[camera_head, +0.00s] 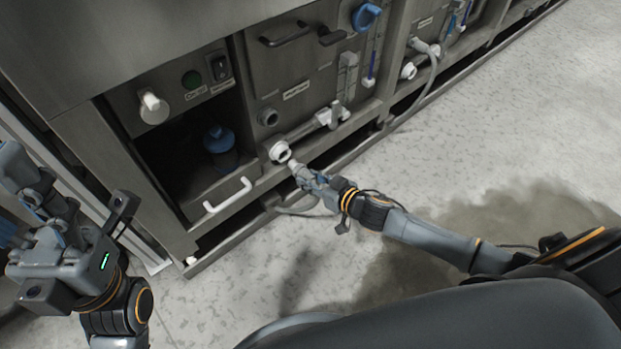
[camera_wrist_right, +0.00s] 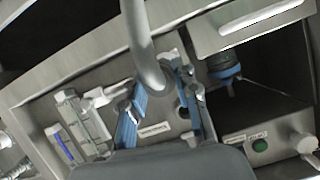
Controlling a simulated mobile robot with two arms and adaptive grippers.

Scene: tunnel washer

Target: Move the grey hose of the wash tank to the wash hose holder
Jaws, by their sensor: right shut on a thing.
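The grey hose (camera_wrist_right: 143,40) runs down from the top of the right wrist view to between the blue-lined fingers of my right gripper (camera_wrist_right: 160,95). In the head view my right gripper (camera_head: 303,172) is shut on the hose near its pale end, close in front of a white round pipe fitting (camera_head: 279,151). A loop of hose (camera_head: 297,210) hangs below the gripper. A round grey socket (camera_head: 268,117) is on the panel above the fitting; I cannot tell whether it is the wash hose holder. My left gripper (camera_head: 62,235) is at the lower left, away from the machine; its finger opening is unclear.
A dark open compartment (camera_head: 185,150) with a blue-topped part (camera_head: 218,139) is left of the fitting. A white handle (camera_head: 228,195) sticks out below it. Another hose (camera_head: 431,72) hangs on the neighbouring unit. The floor (camera_head: 450,150) to the right is clear.

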